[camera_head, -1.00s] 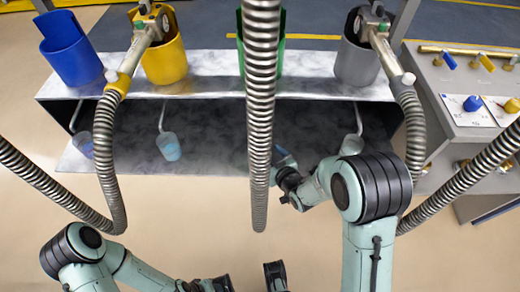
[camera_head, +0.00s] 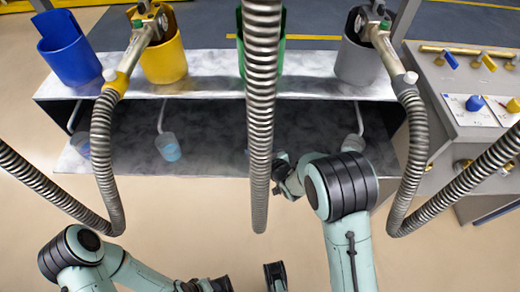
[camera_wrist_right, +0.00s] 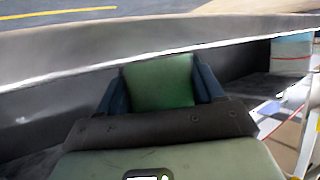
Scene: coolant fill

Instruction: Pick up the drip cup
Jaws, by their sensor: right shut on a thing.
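My right gripper (camera_head: 281,160) reaches into the lower level of the metal rack, just right of the middle hose, which partly covers it. In the right wrist view the fingers (camera_wrist_right: 160,85) are closed on the sides of a green, flat-faced thing (camera_wrist_right: 160,80), which I take to be the drip cup. Its lower part is hidden by the gripper. Other clear drip cups stand on the lower shelf: one with blue liquid under the yellow holder (camera_head: 168,147), one at far left (camera_head: 80,145), one at right (camera_head: 353,144). My left gripper (camera_head: 247,281) is open and empty at the bottom edge.
The metal rack (camera_head: 215,64) carries blue (camera_head: 68,50), yellow (camera_head: 163,60) and grey (camera_head: 356,62) holders, plus a green one behind the middle hose (camera_head: 262,100). More ribbed hoses hang left and right. A valve panel (camera_head: 465,110) stands at right. The rack's top overhangs the lower shelf.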

